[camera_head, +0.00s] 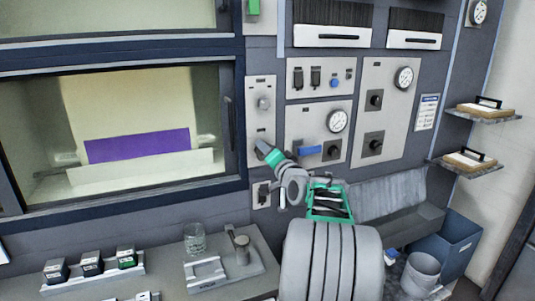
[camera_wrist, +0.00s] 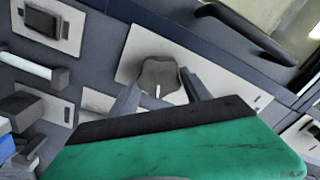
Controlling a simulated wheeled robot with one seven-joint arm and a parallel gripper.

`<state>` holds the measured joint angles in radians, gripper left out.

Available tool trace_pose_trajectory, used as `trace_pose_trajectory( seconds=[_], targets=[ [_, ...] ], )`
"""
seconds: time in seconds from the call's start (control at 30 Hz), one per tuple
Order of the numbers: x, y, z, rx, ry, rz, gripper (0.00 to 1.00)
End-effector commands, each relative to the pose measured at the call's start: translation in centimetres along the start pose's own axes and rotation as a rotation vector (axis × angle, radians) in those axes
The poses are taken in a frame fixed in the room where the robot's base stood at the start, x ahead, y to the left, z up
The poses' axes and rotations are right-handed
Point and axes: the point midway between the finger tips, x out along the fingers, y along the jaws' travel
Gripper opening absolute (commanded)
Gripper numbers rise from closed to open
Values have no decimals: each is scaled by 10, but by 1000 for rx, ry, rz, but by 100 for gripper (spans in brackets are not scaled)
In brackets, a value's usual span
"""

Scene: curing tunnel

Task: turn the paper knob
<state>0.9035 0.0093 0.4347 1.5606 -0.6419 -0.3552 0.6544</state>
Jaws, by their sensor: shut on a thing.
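The paper knob is a dark, lobed knob (camera_wrist: 160,77) with a small white mark, on a light plate. In the wrist view it sits between the two grey fingers of my gripper (camera_wrist: 160,92), which is shut on it. In the head view my gripper (camera_head: 262,149) reaches the lower part of the narrow light panel (camera_head: 260,85) right of the window, and hides the knob there. Behind the window, a pale sheet with a purple band (camera_head: 138,146) stands above a light ledge.
Right of my gripper are a blue lever (camera_head: 310,150), a round gauge (camera_head: 337,121) and dark knobs. Another knob (camera_head: 264,103) is higher on the narrow panel. Shelves (camera_head: 485,116) are at right.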

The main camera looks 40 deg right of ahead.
Motion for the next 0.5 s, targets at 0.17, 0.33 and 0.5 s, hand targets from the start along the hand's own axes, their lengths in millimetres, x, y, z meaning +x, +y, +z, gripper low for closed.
trace_pose_trajectory(
  seconds=[0.17,0.33,0.5],
  targets=[
    [0,0,0,-1,0,0,66],
    [0,0,0,-1,0,0,78],
    [0,0,0,-1,0,0,78]
  ],
)
